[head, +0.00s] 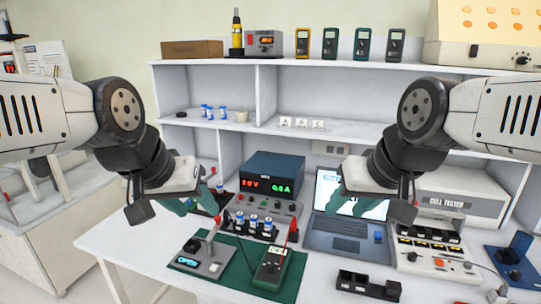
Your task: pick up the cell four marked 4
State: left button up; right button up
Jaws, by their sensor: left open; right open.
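Several blue-and-white cells (253,221) stand upright in a dark holder (263,235) on the table, in front of the power supply. More blue-and-white cells (207,111) stand on the shelf at the left. The numbers on the cells are too small to read, so I cannot tell which is marked 4. My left gripper (196,198) is open, with teal fingers, above the table to the left of the holder. My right gripper (352,205) is open in front of the laptop, to the right of the holder. Both grippers are apart from the cells, and their fingers are partly hidden by my wrists.
A power supply (271,176) stands behind the holder. A green mat (235,278) carries a multimeter (272,266). A laptop (346,237), a cell tester (447,203), a charger-like unit (437,249) and a black tray (367,285) fill the right. The table's front left (130,243) is clear.

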aim_at(268, 221)
jog(key=i+u, duration=0.1)
jog(key=u, duration=0.25)
jog(key=i+l+u, duration=0.1)
jog(key=u, duration=0.2)
jog(key=l+u, duration=0.2)
jog(key=u, duration=0.15)
jog(key=i, duration=0.05)
